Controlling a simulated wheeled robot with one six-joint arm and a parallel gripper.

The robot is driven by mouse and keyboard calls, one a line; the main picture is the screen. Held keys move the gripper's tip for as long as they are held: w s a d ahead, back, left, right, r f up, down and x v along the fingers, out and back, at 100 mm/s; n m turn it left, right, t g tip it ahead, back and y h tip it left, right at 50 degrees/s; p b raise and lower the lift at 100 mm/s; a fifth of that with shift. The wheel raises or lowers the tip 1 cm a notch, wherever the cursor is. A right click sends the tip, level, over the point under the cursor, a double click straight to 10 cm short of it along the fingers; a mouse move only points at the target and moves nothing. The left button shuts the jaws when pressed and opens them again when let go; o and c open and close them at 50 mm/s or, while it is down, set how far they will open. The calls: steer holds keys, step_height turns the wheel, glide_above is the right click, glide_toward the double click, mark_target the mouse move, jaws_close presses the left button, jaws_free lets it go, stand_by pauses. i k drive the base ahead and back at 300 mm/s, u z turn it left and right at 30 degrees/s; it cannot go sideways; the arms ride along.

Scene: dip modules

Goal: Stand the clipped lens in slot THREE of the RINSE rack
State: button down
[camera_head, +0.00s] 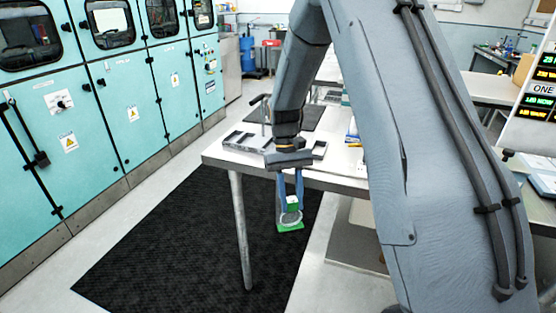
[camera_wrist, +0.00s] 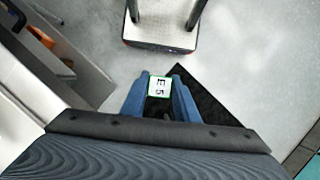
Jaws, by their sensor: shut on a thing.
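My gripper (camera_head: 290,193) points down in front of the left end of the white table. Its blue fingers are shut on the clipped lens (camera_head: 291,219), a pale round ring with green clip parts above and below it. The lens hangs upright over the dark floor mat, apart from the table. In the wrist view, my gripper (camera_wrist: 158,98) has a white, green-edged tag (camera_wrist: 158,86) reading "E 5" between its fingers; the lens below the tag is hidden there. I cannot make out a RINSE label or slot numbers in either view.
The white table (camera_head: 222,157) carries shallow grey trays (camera_head: 239,139) near its left corner and a dark mat. Teal cabinets (camera_head: 125,95) line the left wall. A board reading "ONE" (camera_head: 543,89) stands at right.

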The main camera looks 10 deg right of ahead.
mark_target(272, 148)
steer(key=k, duration=1.15)
steer(key=u, duration=0.6)
steer(key=i, duration=1.65)
steer(key=z, duration=0.6)
